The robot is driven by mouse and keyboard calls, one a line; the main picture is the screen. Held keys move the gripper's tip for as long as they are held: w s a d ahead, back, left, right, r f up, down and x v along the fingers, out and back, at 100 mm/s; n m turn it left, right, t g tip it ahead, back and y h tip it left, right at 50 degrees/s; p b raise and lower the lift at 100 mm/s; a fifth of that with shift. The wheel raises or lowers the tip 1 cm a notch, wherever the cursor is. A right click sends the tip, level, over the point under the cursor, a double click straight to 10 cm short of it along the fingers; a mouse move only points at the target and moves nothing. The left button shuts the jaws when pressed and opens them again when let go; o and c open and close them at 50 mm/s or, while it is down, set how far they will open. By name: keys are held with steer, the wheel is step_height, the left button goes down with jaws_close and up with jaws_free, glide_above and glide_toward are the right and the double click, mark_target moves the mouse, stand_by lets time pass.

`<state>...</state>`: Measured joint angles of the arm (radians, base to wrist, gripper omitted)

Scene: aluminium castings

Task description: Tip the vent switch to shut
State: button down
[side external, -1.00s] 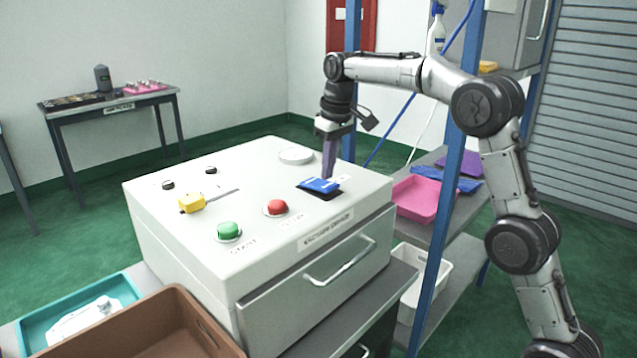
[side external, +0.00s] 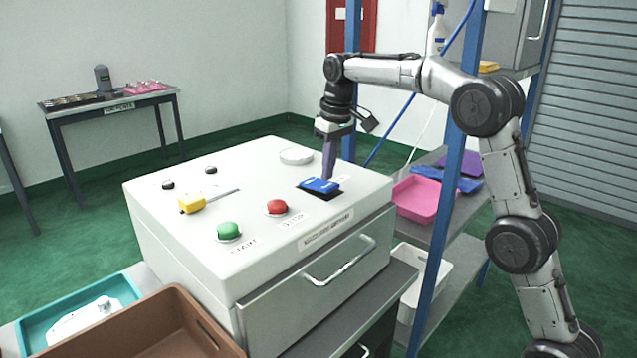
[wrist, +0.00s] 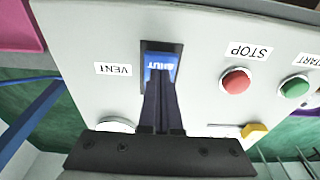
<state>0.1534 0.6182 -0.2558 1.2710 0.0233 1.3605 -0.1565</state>
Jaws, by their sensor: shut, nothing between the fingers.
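The vent switch (side external: 320,185) is a blue rocker in a dark recess on top of the pale control box (side external: 250,262). In the wrist view the rocker (wrist: 160,66) carries white lettering that reads like "SHUT", and a "VENT" label (wrist: 113,69) sits beside it. My gripper (side external: 328,177) is shut and empty, pointing down at the far edge of the rocker. In the wrist view its fingertips (wrist: 160,84) overlap the rocker's near part and hide it. I cannot tell whether they touch it. The rocker looks tilted.
A red STOP button (side external: 277,207), a green START button (side external: 229,231) and a yellow slider knob (side external: 191,204) are on the same panel. A round white disc (side external: 296,156) lies behind the switch. A blue-post rack (side external: 457,160) stands at the right.

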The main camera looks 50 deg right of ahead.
mark_target(328, 186)
steer(key=shift+f, duration=0.9)
stand_by(0.4)
steer(key=shift+r, duration=3.55)
